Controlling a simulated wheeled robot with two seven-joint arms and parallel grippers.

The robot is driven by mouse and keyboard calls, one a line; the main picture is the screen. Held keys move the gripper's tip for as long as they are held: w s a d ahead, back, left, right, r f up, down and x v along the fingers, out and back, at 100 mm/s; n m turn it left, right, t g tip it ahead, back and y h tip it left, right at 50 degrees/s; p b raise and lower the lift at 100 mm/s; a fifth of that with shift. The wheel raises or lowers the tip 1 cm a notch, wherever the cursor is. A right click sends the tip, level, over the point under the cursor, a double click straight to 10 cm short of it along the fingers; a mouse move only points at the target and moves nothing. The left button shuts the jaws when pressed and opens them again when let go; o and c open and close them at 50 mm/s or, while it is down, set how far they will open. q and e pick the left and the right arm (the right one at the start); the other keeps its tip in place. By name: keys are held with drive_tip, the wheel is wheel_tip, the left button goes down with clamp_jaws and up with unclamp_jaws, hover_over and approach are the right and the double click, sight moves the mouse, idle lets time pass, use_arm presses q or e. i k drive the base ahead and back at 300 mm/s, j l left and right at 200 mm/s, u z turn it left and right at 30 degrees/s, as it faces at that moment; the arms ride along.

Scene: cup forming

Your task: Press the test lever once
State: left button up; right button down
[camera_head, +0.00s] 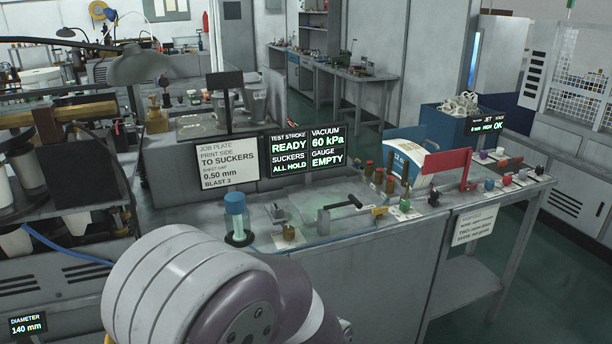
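A large grey and purple link of my own arm fills the bottom centre, in front of the bench. Neither of my grippers is in view.
A blue-capped jar (236,218) and small metal fixtures (277,212) stand left of the lever. A job plate sign (228,164) stands behind. The bench's front strip is mostly clear.

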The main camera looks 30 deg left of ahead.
sight(353, 200)
drive_tip(key=i+u, duration=0.65)
drive_tip(key=u, duration=0.2)
drive_tip(key=i+l+u, duration=0.15)
drive_tip(key=i+u, duration=0.25)
drive_tip(key=i+l+u, duration=0.2)
drive_tip(key=u, duration=0.25)
